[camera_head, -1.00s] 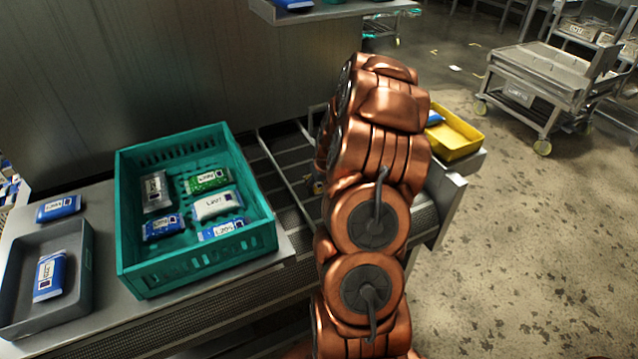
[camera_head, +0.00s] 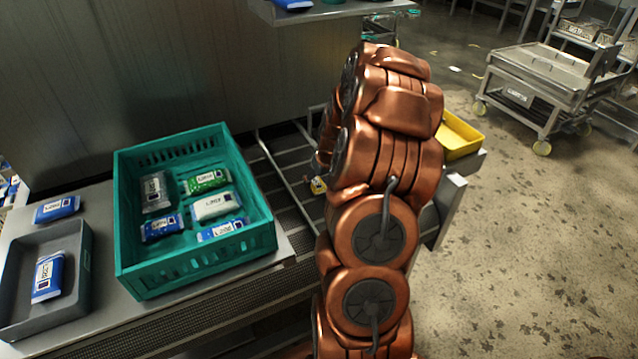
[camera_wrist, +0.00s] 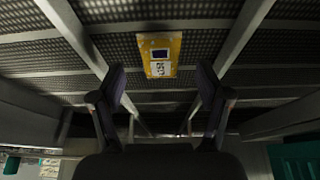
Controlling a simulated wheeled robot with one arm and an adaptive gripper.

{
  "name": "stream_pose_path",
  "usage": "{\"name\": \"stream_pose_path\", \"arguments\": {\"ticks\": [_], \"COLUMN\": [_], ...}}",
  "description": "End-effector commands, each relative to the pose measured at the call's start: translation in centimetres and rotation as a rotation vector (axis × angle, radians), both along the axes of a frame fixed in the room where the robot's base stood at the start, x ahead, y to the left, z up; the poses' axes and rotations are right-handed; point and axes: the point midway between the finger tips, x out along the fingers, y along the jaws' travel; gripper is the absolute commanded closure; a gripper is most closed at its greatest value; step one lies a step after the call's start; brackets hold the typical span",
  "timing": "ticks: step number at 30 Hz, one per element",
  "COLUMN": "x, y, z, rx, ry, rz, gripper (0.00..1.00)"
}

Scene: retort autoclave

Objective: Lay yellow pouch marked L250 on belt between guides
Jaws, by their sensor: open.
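The yellow pouch (camera_wrist: 161,53) lies flat on the dark mesh belt (camera_wrist: 130,45) in the wrist view, between two pale guide rails (camera_wrist: 78,38) and apart from both. Its label shows, but I cannot read its marking surely. In the head view only one end of the yellow pouch (camera_head: 318,186) shows on the belt (camera_head: 288,184), beside my arm. My gripper (camera_wrist: 161,78) is open in the wrist view, its two dark fingers spread with nothing between them, and the pouch appears beyond the tips. In the head view my arm hides the gripper.
A teal crate (camera_head: 130,215) with several pouches stands left of the belt. A grey tray (camera_head: 20,300) with a blue pouch is farther left, with another blue pouch (camera_head: 57,208) behind it. A yellow tray (camera_head: 458,137) stands to the right; a metal cart (camera_head: 545,75) is beyond.

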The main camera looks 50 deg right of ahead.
Motion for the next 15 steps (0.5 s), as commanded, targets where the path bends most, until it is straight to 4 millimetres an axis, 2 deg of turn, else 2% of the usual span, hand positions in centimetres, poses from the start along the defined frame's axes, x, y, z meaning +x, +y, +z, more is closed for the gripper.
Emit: {"name": "stream_pose_path", "arguments": {"ticks": [3,15], "x": [-0.4,-2.4], "y": [0.1,0.8], "z": [1.7,6.3], "rx": [-0.006,-0.002], "ry": [-0.007,-0.002], "rz": [0.000,0.001], "gripper": [0.24,0.24]}}
